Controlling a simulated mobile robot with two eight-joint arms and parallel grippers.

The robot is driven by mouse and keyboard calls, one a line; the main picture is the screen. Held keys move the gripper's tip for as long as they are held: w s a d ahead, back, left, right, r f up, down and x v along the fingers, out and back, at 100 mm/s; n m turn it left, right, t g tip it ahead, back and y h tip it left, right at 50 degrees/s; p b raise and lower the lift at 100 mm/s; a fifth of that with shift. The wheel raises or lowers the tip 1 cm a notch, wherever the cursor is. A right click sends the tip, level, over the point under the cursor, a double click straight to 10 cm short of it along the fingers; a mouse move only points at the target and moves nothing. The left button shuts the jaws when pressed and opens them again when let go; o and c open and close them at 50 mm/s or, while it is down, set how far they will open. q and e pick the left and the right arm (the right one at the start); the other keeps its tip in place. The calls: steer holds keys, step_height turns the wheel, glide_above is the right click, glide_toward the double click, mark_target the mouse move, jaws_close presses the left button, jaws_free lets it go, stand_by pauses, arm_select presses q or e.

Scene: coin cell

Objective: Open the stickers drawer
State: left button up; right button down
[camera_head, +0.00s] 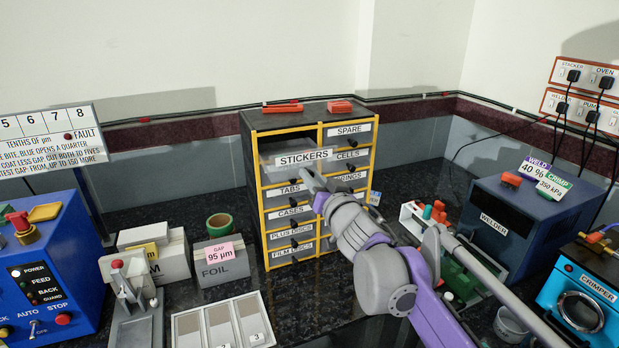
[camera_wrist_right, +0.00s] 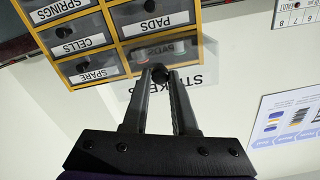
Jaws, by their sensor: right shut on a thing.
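The drawer cabinet (camera_head: 297,121) has a dark top and a yellow front frame. The stickers drawer (camera_head: 303,157) is its top left drawer, with a white STICKERS label. Its front stands out from the cabinet, and dark space shows above it. My right gripper (camera_head: 311,177) is at the drawer front, just below the label. In the right wrist view, my right gripper (camera_wrist_right: 160,74) is shut on the dark knob, and the stickers drawer (camera_wrist_right: 187,82) shows upside down behind the fingers. My left gripper is not in view.
Two red items (camera_head: 340,106) lie on the cabinet top. A foil box (camera_head: 221,262) and green tape roll (camera_head: 219,224) stand left. The welder (camera_head: 500,224) and crimper (camera_head: 585,290) stand right.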

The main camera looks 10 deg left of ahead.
steer(key=c, duration=0.7)
jaws_free()
steer(key=b+v, duration=0.1)
steer(key=v, duration=0.9)
steer(key=shift+s+d, duration=0.25)
steer(key=shift+s, duration=0.05)
